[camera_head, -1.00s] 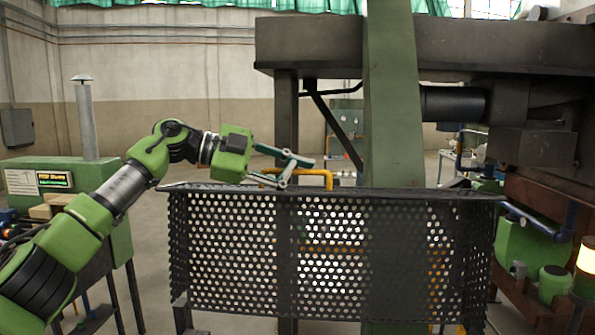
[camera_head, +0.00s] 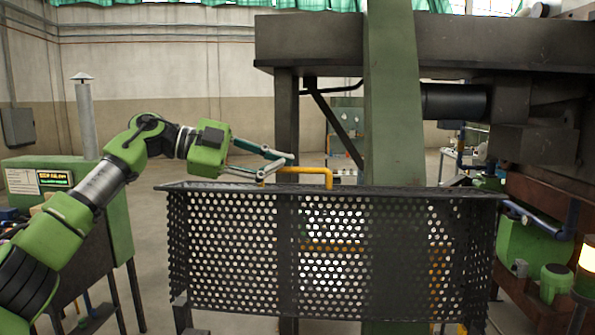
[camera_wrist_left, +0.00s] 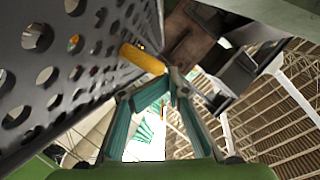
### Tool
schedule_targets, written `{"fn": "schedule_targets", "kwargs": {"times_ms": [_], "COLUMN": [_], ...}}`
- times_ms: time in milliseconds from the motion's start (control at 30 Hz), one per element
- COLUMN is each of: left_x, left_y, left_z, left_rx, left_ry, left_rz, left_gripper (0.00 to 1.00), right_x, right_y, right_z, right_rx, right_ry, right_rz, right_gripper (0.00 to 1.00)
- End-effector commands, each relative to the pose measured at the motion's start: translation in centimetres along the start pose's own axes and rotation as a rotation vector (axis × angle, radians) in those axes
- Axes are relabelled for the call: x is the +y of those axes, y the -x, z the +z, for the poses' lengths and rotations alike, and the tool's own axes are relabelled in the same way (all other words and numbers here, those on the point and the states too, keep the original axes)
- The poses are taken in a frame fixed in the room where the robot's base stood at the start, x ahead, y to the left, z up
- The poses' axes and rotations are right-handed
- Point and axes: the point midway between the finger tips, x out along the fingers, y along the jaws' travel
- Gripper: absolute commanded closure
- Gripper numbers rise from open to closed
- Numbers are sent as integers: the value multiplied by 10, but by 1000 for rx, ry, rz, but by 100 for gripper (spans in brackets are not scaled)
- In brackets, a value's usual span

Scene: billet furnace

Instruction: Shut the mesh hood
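The mesh hood (camera_head: 240,245) is a dark perforated metal panel with a flat top rim, standing upright across the middle of the head view. Its perforated face also fills the left of the left wrist view (camera_wrist_left: 60,75). My left gripper (camera_head: 287,158) is just above the hood's top rim, left of its middle. Its fingertips come together in the left wrist view (camera_wrist_left: 172,77), with nothing visible between them. I cannot tell whether it touches the rim. My right gripper is not in view.
A yellow pipe (camera_head: 312,171) bends behind the gripper. A green cabinet (camera_head: 90,195) stands at left. A lit lamp (camera_head: 587,255) and green machinery stand at right.

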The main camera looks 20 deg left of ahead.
Motion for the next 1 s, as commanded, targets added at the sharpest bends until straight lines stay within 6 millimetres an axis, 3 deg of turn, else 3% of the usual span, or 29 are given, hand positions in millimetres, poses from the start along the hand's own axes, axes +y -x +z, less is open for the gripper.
{"fn": "schedule_targets", "kwargs": {"times_ms": [33, 1000], "left_x": [2, 0], "left_y": [4, 72], "left_z": [7, 0], "left_rx": [-12, -1], "left_ry": [6, 0], "left_rz": [2, -1], "left_gripper": [84, 84], "right_x": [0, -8], "right_y": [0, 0], "right_z": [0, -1], "right_rx": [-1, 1], "right_ry": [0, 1], "right_rz": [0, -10], "right_gripper": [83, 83]}}
